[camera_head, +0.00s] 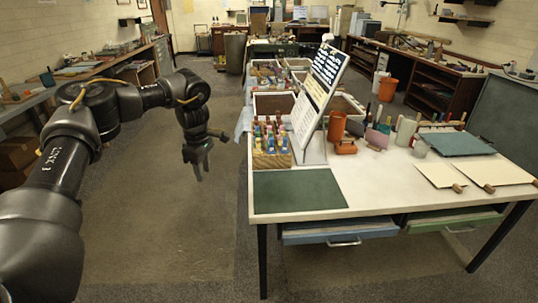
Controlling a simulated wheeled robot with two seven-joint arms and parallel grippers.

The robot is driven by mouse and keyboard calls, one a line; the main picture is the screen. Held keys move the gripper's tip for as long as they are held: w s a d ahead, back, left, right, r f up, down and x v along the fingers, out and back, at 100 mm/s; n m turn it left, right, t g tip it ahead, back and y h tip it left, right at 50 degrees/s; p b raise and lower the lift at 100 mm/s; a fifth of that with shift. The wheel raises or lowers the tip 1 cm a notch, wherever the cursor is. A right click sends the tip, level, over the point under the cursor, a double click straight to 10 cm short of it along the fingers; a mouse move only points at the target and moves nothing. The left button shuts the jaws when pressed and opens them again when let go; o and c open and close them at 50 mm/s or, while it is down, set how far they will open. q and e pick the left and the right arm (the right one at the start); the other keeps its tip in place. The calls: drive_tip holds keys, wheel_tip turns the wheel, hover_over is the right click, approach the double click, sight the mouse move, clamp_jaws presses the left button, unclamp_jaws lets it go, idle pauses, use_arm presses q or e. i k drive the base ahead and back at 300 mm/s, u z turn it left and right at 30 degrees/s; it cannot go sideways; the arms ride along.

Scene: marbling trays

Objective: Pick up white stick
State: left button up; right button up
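My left gripper (197,166) hangs over the floor, left of the white table (225,208) and apart from it. Its fingers point down and look spread, with nothing seen between them. My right gripper is not in view. I cannot pick out a white stick for certain. A wooden block (271,160) on the table holds several small coloured bottles or sticks with pale parts, too small to tell apart.
A dark green mat (298,191) lies at the table's near left. A tilted board (318,95) stands behind it. Orange cup (336,126), blue-grey sheet (457,144) and pale sheets (437,174) are to the right. A blue drawer (335,233) juts out below. Floor at left is clear.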

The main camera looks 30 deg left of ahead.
sight(380, 108)
drive_tip(key=z, duration=0.5)
drive_tip(key=i, duration=1.35)
drive_tip(key=z, duration=0.35)
drive_tip(key=i, duration=2.05)
drive_tip(key=u, duration=0.5)
